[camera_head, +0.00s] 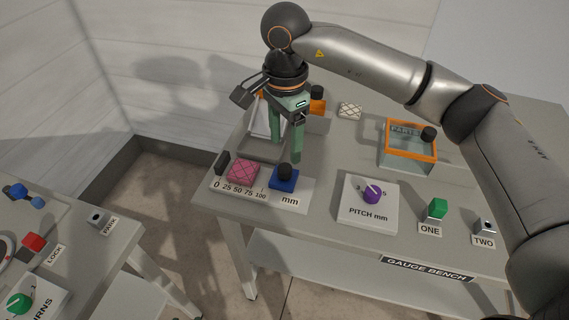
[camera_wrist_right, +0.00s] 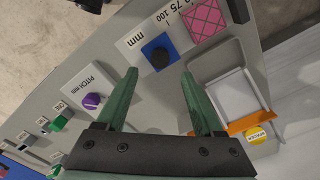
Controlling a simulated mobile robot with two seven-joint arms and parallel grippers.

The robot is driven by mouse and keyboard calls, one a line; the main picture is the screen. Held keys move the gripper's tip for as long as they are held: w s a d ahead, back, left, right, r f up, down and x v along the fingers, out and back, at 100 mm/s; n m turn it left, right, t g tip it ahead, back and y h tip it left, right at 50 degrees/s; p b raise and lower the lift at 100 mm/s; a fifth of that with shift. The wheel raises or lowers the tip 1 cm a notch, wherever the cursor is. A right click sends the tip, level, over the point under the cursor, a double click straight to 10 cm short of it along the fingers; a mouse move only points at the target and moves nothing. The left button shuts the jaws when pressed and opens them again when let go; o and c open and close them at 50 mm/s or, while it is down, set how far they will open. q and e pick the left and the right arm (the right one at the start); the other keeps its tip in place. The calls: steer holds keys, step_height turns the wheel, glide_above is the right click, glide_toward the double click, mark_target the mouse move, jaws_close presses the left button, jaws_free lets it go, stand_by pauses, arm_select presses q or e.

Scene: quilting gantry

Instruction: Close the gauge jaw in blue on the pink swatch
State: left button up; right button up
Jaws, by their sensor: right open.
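The blue gauge jaw (camera_head: 284,180) with its black knob sits on the white millimetre scale, near the 100 mark. It also shows in the wrist view (camera_wrist_right: 172,46), ahead of my right gripper's fingertips. The pink swatch (camera_head: 242,172) lies on the scale to the left of the jaw, against a black end stop (camera_head: 222,162). A gap shows between the swatch and the blue jaw. My right gripper (camera_head: 287,150) is open and empty, pointing down above and behind the blue jaw. In the wrist view its green fingers (camera_wrist_right: 160,76) are spread apart. My left gripper is out of view.
A pitch plate with a purple knob (camera_head: 373,194) stands right of the scale. A green block (camera_head: 438,209) labelled ONE and an orange-rimmed glass parts box (camera_head: 407,152) are further right. A grey tray (camera_wrist_right: 241,105) lies beside my right gripper. Another table stands at left.

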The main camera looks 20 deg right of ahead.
mark_target(285, 167)
step_height(285, 167, down, 7)
stand_by(0.3)
